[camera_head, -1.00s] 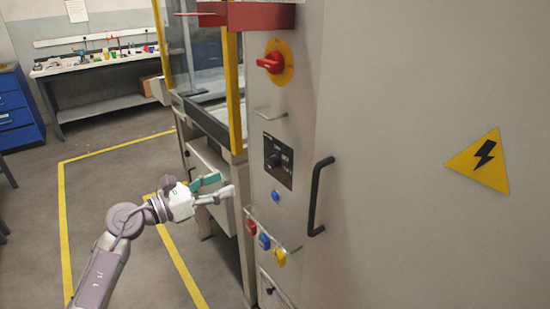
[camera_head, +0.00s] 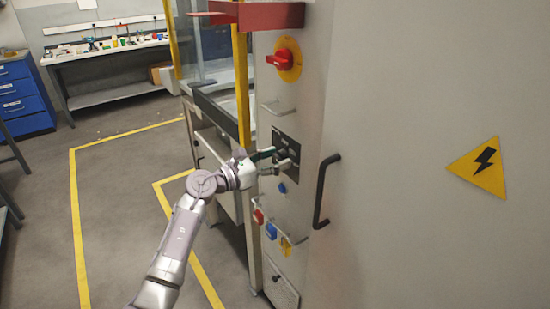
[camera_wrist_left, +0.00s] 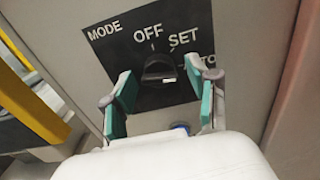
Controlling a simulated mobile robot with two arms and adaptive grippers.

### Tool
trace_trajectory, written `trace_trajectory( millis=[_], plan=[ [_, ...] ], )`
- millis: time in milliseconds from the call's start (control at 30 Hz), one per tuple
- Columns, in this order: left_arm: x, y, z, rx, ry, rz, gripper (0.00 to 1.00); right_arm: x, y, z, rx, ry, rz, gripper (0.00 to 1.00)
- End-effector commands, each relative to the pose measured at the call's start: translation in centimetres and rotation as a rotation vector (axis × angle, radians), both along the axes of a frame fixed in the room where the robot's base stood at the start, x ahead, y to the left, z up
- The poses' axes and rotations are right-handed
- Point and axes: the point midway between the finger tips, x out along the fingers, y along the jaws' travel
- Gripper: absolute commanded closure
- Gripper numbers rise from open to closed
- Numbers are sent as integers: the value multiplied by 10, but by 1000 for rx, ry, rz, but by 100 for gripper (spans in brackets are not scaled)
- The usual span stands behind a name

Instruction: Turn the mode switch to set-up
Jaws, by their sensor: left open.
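The mode switch is a black knob (camera_wrist_left: 158,68) on a dark plate (camera_wrist_left: 105,62) with white words MODE, OFF and SET; a further word at the right is partly covered by a finger. I cannot tell for sure which word the knob points to. In the head view the plate (camera_head: 289,141) is on the cabinet's narrow face, partly hidden by my left gripper (camera_head: 281,160). In the wrist view the left gripper (camera_wrist_left: 160,88) is open, its green-padded fingers on either side below the knob. It looks empty, and contact is not visible. My right gripper is not in view.
A red rotary switch (camera_head: 280,61) on a yellow disc sits above the plate. A metal handle (camera_head: 279,109) and a black door handle (camera_head: 322,192) stick out nearby. Red, blue and yellow padlocks (camera_head: 271,231) hang below. A yellow post (camera_head: 241,90) stands to the left.

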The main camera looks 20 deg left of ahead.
Motion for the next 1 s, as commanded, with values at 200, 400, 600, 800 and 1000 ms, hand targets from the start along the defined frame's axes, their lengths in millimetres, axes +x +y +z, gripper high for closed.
trace_trajectory(
  millis=[200, 400, 600, 800, 1000],
  plan=[
    [0, 0, 0, 0, 0, 0, 41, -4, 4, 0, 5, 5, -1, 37],
    [0, 0, 0, 0, 0, 0, 69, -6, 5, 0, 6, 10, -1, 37],
    [0, 0, 0, 0, 0, 0, 97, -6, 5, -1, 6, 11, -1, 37],
    [0, 0, 0, -15, 14, 0, 98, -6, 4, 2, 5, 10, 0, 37],
    [0, 0, 1, -79, 67, 1, 98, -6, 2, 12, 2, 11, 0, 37]
  ],
)
